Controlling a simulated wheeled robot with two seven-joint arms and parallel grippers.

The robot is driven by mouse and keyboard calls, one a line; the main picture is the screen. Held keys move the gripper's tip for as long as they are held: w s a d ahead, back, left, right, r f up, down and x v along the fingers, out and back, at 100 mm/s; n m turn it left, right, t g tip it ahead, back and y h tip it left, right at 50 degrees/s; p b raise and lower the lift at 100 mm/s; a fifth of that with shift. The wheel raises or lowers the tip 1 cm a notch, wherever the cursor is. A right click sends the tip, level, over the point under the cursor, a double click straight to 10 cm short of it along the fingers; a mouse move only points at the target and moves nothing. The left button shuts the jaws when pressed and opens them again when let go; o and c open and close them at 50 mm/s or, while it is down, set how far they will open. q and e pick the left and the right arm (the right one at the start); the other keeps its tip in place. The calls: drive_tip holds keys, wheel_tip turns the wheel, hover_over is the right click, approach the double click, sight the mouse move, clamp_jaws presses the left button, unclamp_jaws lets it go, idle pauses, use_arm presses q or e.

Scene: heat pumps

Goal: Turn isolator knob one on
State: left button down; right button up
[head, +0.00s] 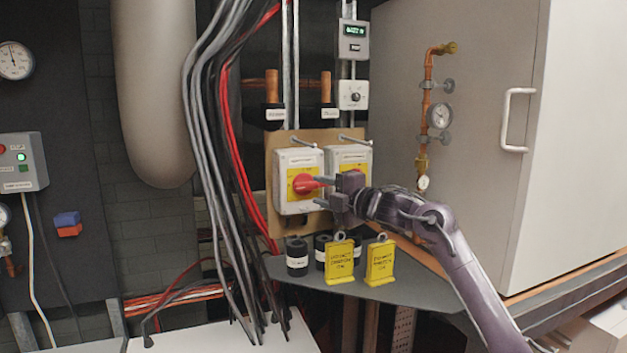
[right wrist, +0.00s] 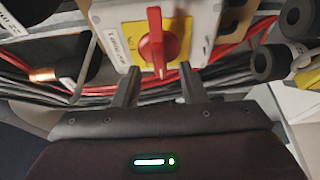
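The left isolator box (head: 299,203) is grey with a yellow plate and a red rotary knob (head: 304,184). The knob's handle lies roughly level in the head view. That gripper is just right of the left box's knob. In the right wrist view, the red knob (right wrist: 156,42) is just beyond the two spread fingers (right wrist: 160,69), roughly between their tips. Nothing is between the fingers; contact with the knob cannot be told. My left gripper is not in view.
A grey shelf (head: 405,291) below the boxes holds black cylinders (head: 297,256) and two yellow tags (head: 340,262). Cables (head: 205,130) hang left of the boxes. A large grey cabinet (head: 480,130) with copper pipe and gauges stands right.

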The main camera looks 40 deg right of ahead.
sight(309, 188)
drive_tip(key=shift+w+a+r+p, duration=0.1)
drive_tip(key=shift+w+p, duration=0.2)
drive_tip(key=shift+w, duration=0.3)
drive_tip(key=shift+w+a+r+p, duration=0.1)
drive_tip(key=shift+w+p, duration=0.15)
drive_tip(key=shift+w, duration=0.3)
drive_tip(key=shift+w+a+f, duration=0.1)
drive_tip(key=shift+w+f, duration=0.1)
drive_tip(key=shift+w, duration=0.15)
drive_tip(key=shift+c, duration=0.5)
clamp_jaws()
drive_tip(key=shift+f, duration=0.1)
